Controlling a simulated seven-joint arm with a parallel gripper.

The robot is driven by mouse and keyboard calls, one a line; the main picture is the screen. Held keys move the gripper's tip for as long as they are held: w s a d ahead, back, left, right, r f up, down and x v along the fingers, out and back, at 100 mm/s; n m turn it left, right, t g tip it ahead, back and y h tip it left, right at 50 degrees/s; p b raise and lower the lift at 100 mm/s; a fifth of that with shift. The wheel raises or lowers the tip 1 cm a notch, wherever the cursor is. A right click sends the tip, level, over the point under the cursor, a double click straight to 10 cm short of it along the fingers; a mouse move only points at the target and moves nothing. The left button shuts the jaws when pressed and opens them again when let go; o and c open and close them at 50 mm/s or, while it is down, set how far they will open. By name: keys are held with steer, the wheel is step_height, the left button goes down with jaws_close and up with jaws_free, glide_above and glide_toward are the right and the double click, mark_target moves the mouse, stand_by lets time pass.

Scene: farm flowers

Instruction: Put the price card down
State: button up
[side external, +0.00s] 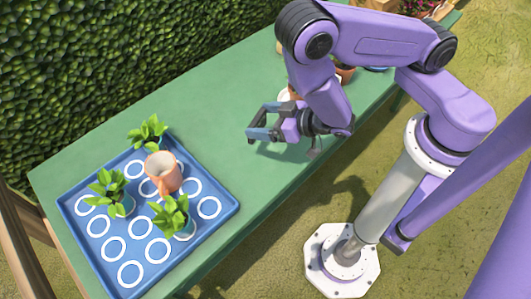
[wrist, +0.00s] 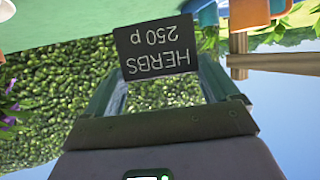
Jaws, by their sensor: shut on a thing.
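The price card (wrist: 158,47) is a dark board with light lettering, "HERBS 250 p", which appears upside down in the wrist view. My gripper (wrist: 160,78) is shut on it, with the card between the two fingertips. In the side view my gripper (side external: 256,122) is above the middle of the green table (side external: 215,100), fingers pointing left. I cannot make out the card in that view.
A blue tray (side external: 72,208) with white rings stands at the table's left end. It holds several leafy potted plants (side external: 175,215) and an orange-pink pot (side external: 163,172). More pots (side external: 344,73) stand behind my arm. The table between tray and gripper is clear. A hedge (side external: 90,70) lies behind.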

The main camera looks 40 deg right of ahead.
steer(key=shift+s+d+f+n, duration=0.1)
steer(key=shift+s+d+n, duration=0.1)
steer(key=shift+s, duration=0.4)
steer(key=shift+s+d+n, duration=0.1)
steer(key=shift+s+d, duration=0.05)
steer(key=shift+s, duration=0.4)
steer(key=shift+s+f, duration=0.1)
steer(key=shift+f, duration=3.85)
steer(key=shift+f, duration=0.1)
steer(key=o, duration=0.8)
